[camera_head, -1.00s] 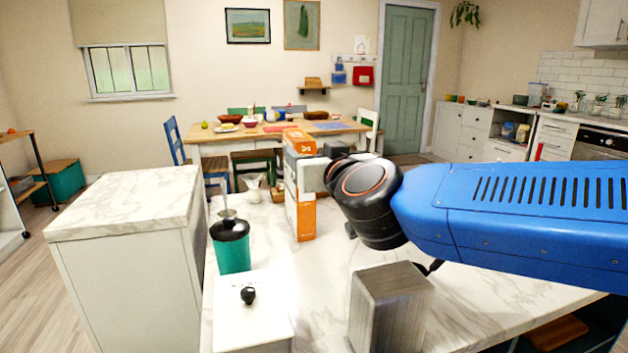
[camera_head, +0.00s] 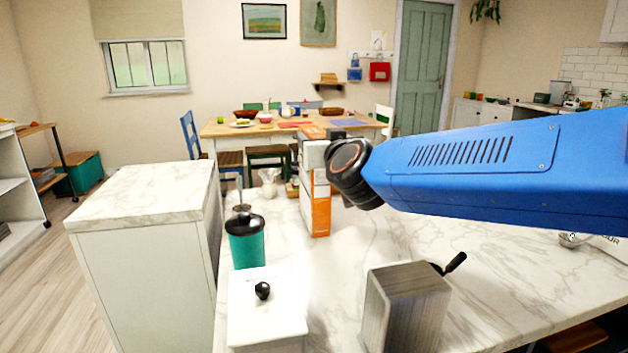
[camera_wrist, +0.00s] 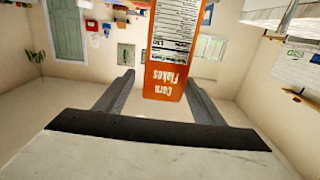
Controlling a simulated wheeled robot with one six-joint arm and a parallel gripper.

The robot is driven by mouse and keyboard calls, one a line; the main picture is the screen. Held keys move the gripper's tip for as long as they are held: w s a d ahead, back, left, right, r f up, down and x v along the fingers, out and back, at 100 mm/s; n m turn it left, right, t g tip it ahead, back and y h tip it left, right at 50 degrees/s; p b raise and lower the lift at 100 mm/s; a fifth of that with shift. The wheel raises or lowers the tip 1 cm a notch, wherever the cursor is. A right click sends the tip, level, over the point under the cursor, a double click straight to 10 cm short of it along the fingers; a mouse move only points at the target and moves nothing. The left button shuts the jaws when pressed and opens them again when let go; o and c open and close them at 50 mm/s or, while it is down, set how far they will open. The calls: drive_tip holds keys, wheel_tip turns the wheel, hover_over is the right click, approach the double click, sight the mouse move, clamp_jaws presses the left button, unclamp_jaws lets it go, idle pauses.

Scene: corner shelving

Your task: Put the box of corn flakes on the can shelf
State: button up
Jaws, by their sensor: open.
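The orange and white corn flakes box (camera_head: 319,207) stands upright on the marble counter. In the wrist view the box (camera_wrist: 168,80) shows its orange side, with the words "Corn Flakes" upside down. My gripper (camera_head: 314,150) is at the upper part of the box and hides some of it. In the wrist view my gripper (camera_wrist: 158,78) is open, one finger on each side of the box, with gaps showing between fingers and box. A white shelf unit (camera_head: 14,185) is cut off at the left edge; I cannot tell whether it is the can shelf.
A teal jar with a black lid (camera_head: 246,243), a white canister (camera_head: 266,310) and a grey block-shaped grinder (camera_head: 403,305) stand on the counter near me. A small glass vessel (camera_head: 268,183) is left of the box. Bare marble lies right of the box.

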sight(314, 130)
drive_tip(key=shift+x, duration=2.8)
drive_tip(key=shift+a, duration=0.1)
drive_tip(key=c, duration=1.4)
clamp_jaws()
drive_tip(key=shift+r, duration=0.1)
